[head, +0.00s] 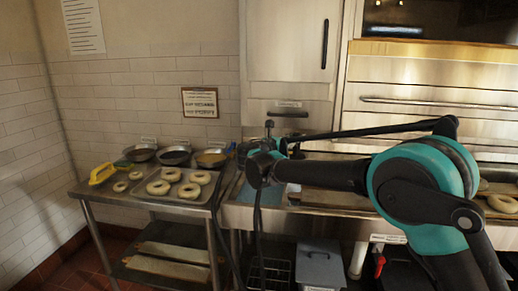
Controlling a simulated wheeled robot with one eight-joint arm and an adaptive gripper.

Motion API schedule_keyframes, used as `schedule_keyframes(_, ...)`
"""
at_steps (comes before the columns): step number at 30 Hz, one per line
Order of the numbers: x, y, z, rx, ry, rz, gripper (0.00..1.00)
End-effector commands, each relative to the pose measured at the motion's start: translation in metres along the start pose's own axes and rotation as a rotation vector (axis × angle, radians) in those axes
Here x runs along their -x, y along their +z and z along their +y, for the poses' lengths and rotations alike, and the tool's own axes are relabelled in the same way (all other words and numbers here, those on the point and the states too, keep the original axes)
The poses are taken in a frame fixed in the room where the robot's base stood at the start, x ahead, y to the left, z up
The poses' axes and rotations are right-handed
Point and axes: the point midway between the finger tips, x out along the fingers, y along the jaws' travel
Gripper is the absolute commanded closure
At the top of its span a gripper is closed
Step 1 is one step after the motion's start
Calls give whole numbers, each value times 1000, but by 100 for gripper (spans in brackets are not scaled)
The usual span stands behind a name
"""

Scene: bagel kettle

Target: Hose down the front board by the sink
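My arm reaches left across the counter, and my gripper (262,165) is over the sink (240,195) beside the metal table. A dark upright fitting that looks like a spray head (269,130) shows at the gripper; I cannot tell whether the fingers are closed on it. A thin dark hose (258,235) hangs below the gripper. A long brown board (335,199) lies on the counter just right of the sink, partly hidden by my arm. I cannot tell how many boards lie there, or whether any is wet.
A metal table (85,188) at left holds a tray of bagels (172,174), several bowls (174,156) and a yellow-handled tool (101,174). Pale boards (166,268) lie on its lower shelf. A grey bin (320,265) stands under the counter. More bagels (502,203) sit far right.

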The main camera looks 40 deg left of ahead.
Motion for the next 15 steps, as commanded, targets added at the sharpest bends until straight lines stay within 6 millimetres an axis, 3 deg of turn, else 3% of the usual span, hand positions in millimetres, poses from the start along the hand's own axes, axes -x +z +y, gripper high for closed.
schedule_keyframes(1,24,-4,19,0,11,-1,100)
schedule_keyframes(6,83,-16,55,0,21,-1,100)
schedule_keyframes(10,112,-22,69,0,25,-1,100)
schedule_keyframes(15,125,-24,75,0,26,-1,100)
